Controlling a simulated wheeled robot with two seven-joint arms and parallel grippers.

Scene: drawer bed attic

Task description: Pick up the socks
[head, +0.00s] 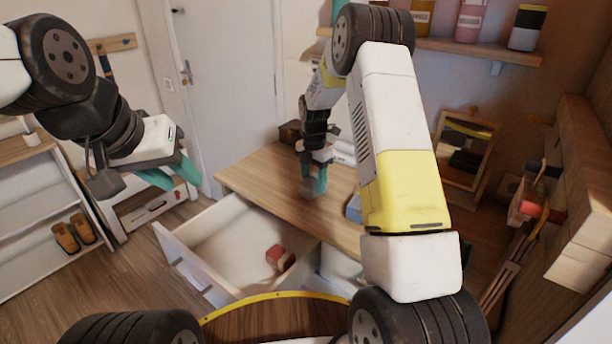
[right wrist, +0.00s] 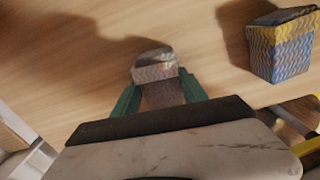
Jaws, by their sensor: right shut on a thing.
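My right gripper (head: 314,182) is low over the wooden dresser top. In the right wrist view its teal fingers (right wrist: 160,95) are shut on a small grey bundle with a zigzag pattern (right wrist: 156,66), which looks like folded socks. The bundle shows as a small grey shape (head: 308,193) in the head view. I cannot tell whether it touches the wood. A second zigzag-patterned block, yellow and blue (right wrist: 281,45), stands to its right; I cannot tell whether it is socks or a box. My left gripper (head: 176,176) is open and empty, left of the dresser.
The dresser's white drawer (head: 205,222) is pulled open, with a red-and-white block (head: 280,257) inside. A blue item (head: 354,208) sits on the dresser top (head: 260,180), partly behind my right arm. Brown shoes (head: 74,232) stand on a rack at left. A wall shelf (head: 480,50) holds jars.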

